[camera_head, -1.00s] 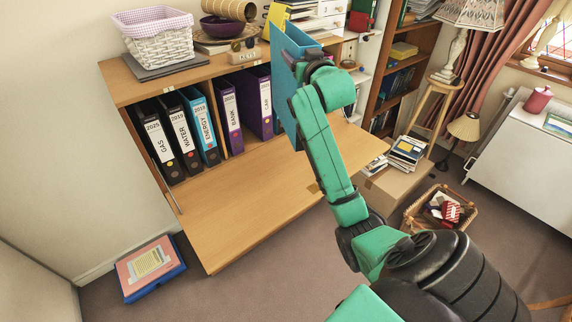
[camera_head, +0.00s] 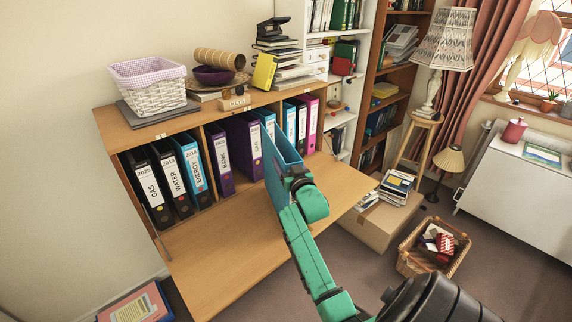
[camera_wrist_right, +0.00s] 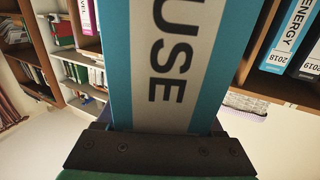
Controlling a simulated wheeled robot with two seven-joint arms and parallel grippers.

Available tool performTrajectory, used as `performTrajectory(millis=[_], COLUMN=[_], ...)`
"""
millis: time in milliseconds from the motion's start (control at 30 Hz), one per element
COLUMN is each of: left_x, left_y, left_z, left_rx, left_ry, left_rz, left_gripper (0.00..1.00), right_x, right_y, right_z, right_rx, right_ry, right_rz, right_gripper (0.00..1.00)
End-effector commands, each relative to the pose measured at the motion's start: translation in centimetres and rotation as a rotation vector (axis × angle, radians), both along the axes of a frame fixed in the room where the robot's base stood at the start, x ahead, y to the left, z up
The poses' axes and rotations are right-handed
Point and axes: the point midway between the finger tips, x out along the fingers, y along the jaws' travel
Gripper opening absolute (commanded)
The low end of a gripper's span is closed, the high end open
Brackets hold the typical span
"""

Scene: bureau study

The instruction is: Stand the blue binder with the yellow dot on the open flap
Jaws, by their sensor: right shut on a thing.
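My right gripper (camera_head: 293,174) is shut on a blue binder (camera_head: 279,160), which also fills the middle of the right wrist view (camera_wrist_right: 164,65). Its pale spine label shows the letters "USE"; no yellow dot is visible on the part I see. In the head view the binder is roughly upright, over the open flap (camera_head: 225,245) and in front of the shelf row. I cannot tell whether its lower edge touches the flap. The flap is a flat wooden board folded down from the cabinet, bare on its left part. My left gripper is not in view.
The cabinet (camera_head: 200,118) holds several binders: black GAS (camera_head: 150,190) and WATER (camera_head: 172,181), blue ENERGY (camera_head: 192,165), purple BANK (camera_head: 222,160) and CAR, with blue and pink ones further right. A basket (camera_head: 150,88) and books stand on top. A cardboard box (camera_head: 375,222) is right of the flap.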

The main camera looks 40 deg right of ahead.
Motion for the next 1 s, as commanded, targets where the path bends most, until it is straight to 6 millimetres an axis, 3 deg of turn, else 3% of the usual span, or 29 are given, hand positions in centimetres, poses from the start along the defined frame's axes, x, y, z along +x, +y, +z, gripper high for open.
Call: performTrajectory(millis=[267,300,367,767,1000], left_x=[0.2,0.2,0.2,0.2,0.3], left_y=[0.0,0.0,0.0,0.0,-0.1], left_z=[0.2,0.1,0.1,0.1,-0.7], left_rx=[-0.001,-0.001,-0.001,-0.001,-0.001], left_ry=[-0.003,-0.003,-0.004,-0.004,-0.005], left_rz=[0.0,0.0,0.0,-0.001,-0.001], left_gripper=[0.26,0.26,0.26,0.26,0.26], right_x=[0.0,0.0,0.0,-0.4,-4.1], right_y=[0.0,0.0,0.0,0.2,1.8], right_z=[-1.0,-1.5,-1.5,-1.5,-1.8], right_rx=[-0.008,-0.003,-0.003,-0.002,-0.001], right_ry=[-0.011,-0.001,-0.001,0.0,0.002], right_rz=[0.0,0.0,0.0,0.0,0.0], right_gripper=[0.0,0.72,0.95,0.99,0.99])
